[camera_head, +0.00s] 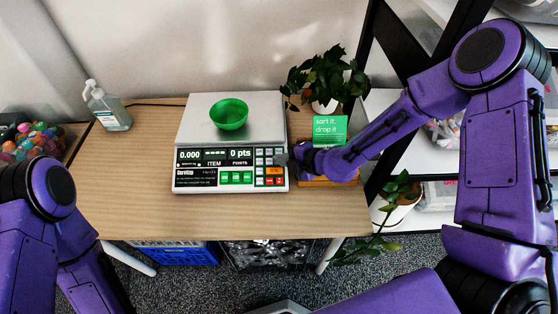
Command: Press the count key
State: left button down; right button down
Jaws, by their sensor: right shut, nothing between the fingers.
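The counting scale (183,183) stands on the wooden table, with a green bowl (229,114) on its pan. Its front panel has a display, three green keys (236,178) and a keypad (264,162) at the right, with orange and red keys low down. The key labels are too small to read, so I cannot tell which is the count key. My right gripper (283,160) is shut and empty at the right edge of the keypad; I cannot tell whether it touches a key. My left arm is at the lower left, its gripper out of view.
A green sign (330,129) and a potted plant (325,78) stand right of the scale, close to my right arm. A soap bottle (107,107) stands at the back left. A black shelf frame (377,130) is at the right.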

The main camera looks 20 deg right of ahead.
jog(key=shift+w+f+b, duration=0.1)
jog(key=shift+f+b, duration=0.25)
jog(key=shift+f, duration=0.05)
dwell(0.4)
jog(key=shift+r+p, duration=0.55)
jog(key=shift+r, duration=0.1)
jog(key=shift+s+r, duration=0.1)
jog(key=shift+s, duration=0.2)
jog(key=shift+r, duration=0.1)
jog(key=shift+r+p, duration=0.25)
jog(key=shift+p, duration=0.1)
jog(key=r+p, duration=0.1)
jog(key=s+r+p, duration=0.2)
jog(key=r, duration=0.1)
jog(key=shift+a, duration=0.3)
jog(key=shift+w, duration=0.1)
